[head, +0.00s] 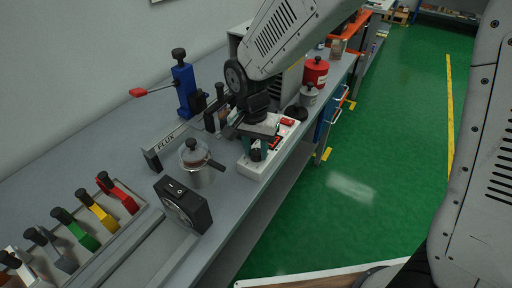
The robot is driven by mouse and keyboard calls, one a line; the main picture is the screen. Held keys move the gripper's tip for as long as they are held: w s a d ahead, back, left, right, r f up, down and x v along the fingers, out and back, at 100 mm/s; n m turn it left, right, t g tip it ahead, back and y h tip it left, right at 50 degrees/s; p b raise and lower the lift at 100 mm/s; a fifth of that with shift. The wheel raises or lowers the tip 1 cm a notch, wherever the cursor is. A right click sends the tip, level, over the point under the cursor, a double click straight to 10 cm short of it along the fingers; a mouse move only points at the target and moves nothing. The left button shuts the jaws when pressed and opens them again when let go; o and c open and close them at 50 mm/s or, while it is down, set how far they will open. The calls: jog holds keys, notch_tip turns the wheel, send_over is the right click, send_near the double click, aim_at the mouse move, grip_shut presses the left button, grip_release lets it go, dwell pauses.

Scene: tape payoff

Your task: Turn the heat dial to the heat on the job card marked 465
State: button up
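A white control box (252,168) stands near the front edge of the grey bench, with a red switch (287,122) towards its far end. My gripper (258,147) points down over the box. A small dark round knob (257,154), which looks like the heat dial, shows at the fingertips. The fingers are at or around it, but I cannot tell whether they press on it. The dial's markings and pointer are too small or hidden to read. I cannot make out a job card marked 465.
A lidded pot (207,177) and a black switch box (184,205) stand left of the control box. A FLUX holder (152,160), a blue stand with a red lever (184,92), coloured clamps (118,196) and a red canister (315,75) share the bench. Green floor is open at right.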

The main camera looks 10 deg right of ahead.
aim_at(255, 152)
jog(key=o, duration=0.4)
jog(key=shift+c, duration=0.2)
jog(key=r, duration=0.8)
jog(key=shift+w+a, duration=0.1)
jog(key=shift+a, duration=0.1)
jog(key=shift+d+f+n, duration=0.1)
jog(key=shift+n, duration=0.4)
jog(key=s+d+r+n, duration=0.2)
jog(key=s+d+r, duration=0.2)
jog(key=s+d, duration=0.6)
jog(key=s+d+r+n+t, duration=0.1)
jog(key=s+d+r, duration=0.4)
jog(key=s+d, duration=0.5)
jog(key=shift+s+d+r+n+t+y, duration=0.3)
jog(key=shift+d+n, duration=0.4)
jog(key=shift+d, duration=0.25)
